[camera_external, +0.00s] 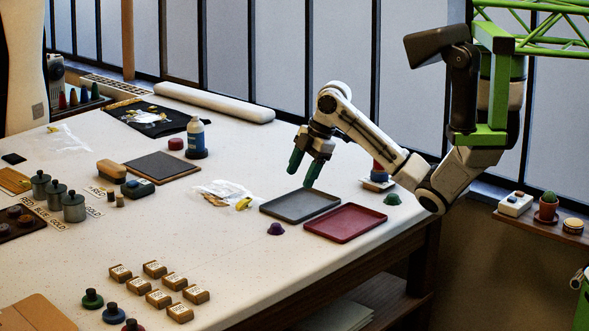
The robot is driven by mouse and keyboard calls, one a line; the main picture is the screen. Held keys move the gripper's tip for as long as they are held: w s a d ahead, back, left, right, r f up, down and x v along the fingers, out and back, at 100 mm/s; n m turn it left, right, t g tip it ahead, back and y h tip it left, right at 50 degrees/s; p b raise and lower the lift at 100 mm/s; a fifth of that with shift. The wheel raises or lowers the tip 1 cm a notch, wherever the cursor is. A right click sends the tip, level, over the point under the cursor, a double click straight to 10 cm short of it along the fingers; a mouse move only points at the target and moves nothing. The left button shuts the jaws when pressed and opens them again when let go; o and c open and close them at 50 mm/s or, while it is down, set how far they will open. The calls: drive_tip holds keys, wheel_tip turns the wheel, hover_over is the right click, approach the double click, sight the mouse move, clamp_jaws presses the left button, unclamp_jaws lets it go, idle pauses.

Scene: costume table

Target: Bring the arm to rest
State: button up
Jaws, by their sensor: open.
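My gripper (304,173) has dark green fingers and hangs pointing down over the white table (240,262). Its fingers are apart with nothing visible between them. It is above and just behind the grey tray (300,206); the exact height cannot be told. My arm bends from the green frame at the upper right down to an elbow by the table's right edge, then up and left to the wrist.
A red tray (345,224) lies beside the grey one. A purple knob-like piece (276,229) and a green one (392,199) are near the trays. A long white roll (214,102) lies at the back.

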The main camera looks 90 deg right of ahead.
drive_tip(key=w+a+t+y, duration=0.1)
drive_tip(key=w+a+t, duration=0.1)
drive_tip(key=w+a, duration=0.7)
drive_tip(key=w+a+f+m, duration=0.1)
drive_tip(key=a+f, duration=0.1)
drive_tip(key=a, duration=0.6)
drive_tip(key=w+a+f+m+t+y, duration=0.1)
drive_tip(key=a+f, duration=0.1)
drive_tip(key=a, duration=0.6)
drive_tip(key=w+a+f+y, duration=0.1)
drive_tip(key=a+f, duration=0.1)
drive_tip(key=a, duration=0.6)
drive_tip(key=shift+w+a+m+t+p, duration=0.1)
drive_tip(key=shift+w+m+t+p, duration=0.25)
drive_tip(key=shift+m+t, duration=0.05)
drive_tip(key=s+a+f+m, duration=0.1)
drive_tip(key=s+a+f, duration=0.35)
drive_tip(key=a, duration=0.25)
drive_tip(key=s+d+f+m+g+h, duration=0.1)
drive_tip(key=s+f+g, duration=0.1)
drive_tip(key=s, duration=0.5)
drive_tip(key=s+d+f+m+g+h, duration=0.1)
drive_tip(key=s+f+g, duration=0.1)
drive_tip(key=s+f, duration=0.3)
drive_tip(key=s+d+f+m+g+h+b, duration=0.1)
drive_tip(key=s+f+m+g, duration=0.1)
drive_tip(key=s, duration=0.7)
drive_tip(key=shift+s+d+f+g, duration=0.15)
drive_tip(key=shift+f+g, duration=0.25)
drive_tip(key=shift+f, duration=0.35)
